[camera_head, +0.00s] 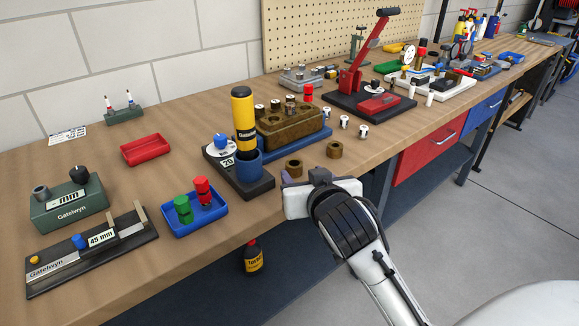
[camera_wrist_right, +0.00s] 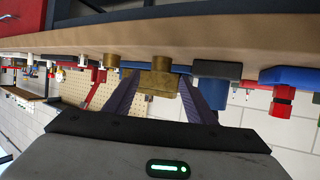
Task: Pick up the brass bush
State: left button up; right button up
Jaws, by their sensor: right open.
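Two brass bushes stand on the workbench near its front edge in the head view, the left one (camera_head: 294,168) and the right one (camera_head: 334,149). My right gripper (camera_head: 291,180) is low at the bench edge, just in front of the left bush. The right wrist view is upside down. There, the left bush (camera_wrist_right: 162,63) lines up between the two dark fingers of my open right gripper (camera_wrist_right: 159,88), which hold nothing. I cannot tell whether the fingertips reach around it. The other bush (camera_wrist_right: 110,61) is outside the fingers. My left gripper is not in view.
A brown block (camera_head: 288,124) on a blue base stands behind the bushes. A dark stand with a yellow-and-black cylinder (camera_head: 244,118) is to the left. A blue tray (camera_head: 194,220) with red and green pieces is further left. Small white cylinders (camera_head: 363,131) stand to the right.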

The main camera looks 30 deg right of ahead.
aim_at(293, 162)
jog(key=shift+x, duration=3.55)
jog(key=shift+w+r, duration=0.1)
jog(key=shift+r, duration=0.15)
jog(key=c, duration=1.3)
